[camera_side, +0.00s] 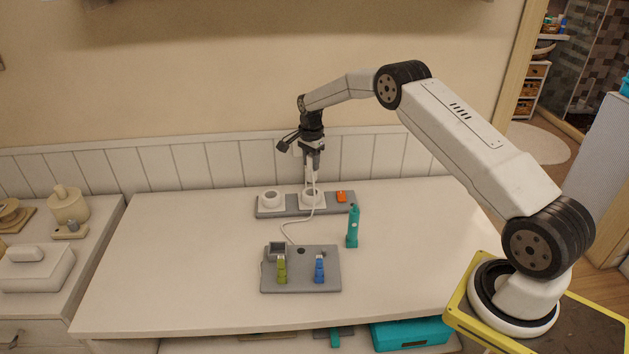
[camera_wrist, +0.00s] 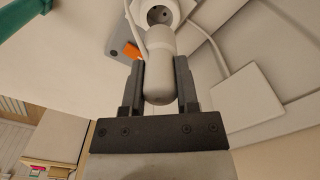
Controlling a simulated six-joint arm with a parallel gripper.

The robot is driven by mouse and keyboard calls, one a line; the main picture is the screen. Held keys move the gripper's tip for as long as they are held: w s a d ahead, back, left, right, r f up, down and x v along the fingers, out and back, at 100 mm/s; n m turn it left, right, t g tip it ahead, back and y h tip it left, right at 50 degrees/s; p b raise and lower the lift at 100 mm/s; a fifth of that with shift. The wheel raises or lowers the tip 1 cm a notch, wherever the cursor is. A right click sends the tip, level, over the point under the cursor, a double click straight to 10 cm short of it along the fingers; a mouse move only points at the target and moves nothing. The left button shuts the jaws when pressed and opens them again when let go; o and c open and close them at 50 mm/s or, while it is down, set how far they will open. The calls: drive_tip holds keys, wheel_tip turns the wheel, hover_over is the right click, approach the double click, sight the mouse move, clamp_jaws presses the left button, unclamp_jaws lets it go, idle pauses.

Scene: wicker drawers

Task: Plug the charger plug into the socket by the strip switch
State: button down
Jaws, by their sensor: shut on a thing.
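My gripper (camera_side: 312,168) points down over the grey power strip (camera_side: 292,209). It is shut on the white charger plug (camera_wrist: 158,72), which sits between both fingers in the wrist view (camera_wrist: 159,82). The socket by the switch (camera_side: 312,201) is right below the gripper. In the wrist view this round white socket (camera_wrist: 160,14) shows dark holes just beyond the plug, which covers part of it. The small gap between plug and socket is hard to judge. The orange strip switch (camera_side: 341,196) is right of that socket; it also shows in the wrist view (camera_wrist: 132,51).
A second white socket (camera_side: 270,199) is at the strip's left end. A white cord (camera_side: 295,223) curves toward a grey holder (camera_side: 300,284) with a green (camera_side: 282,269) and a blue item (camera_side: 319,268). A teal upright object (camera_side: 352,227) stands right of it.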

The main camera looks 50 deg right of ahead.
sight(311, 170)
drive_tip(key=shift+f, duration=1.65)
drive_tip(key=shift+f, duration=2.25)
idle(0.9)
drive_tip(key=shift+c, duration=1.4)
unclamp_jaws()
drive_tip(key=shift+r, duration=3.85)
drive_tip(key=shift+a, duration=0.1)
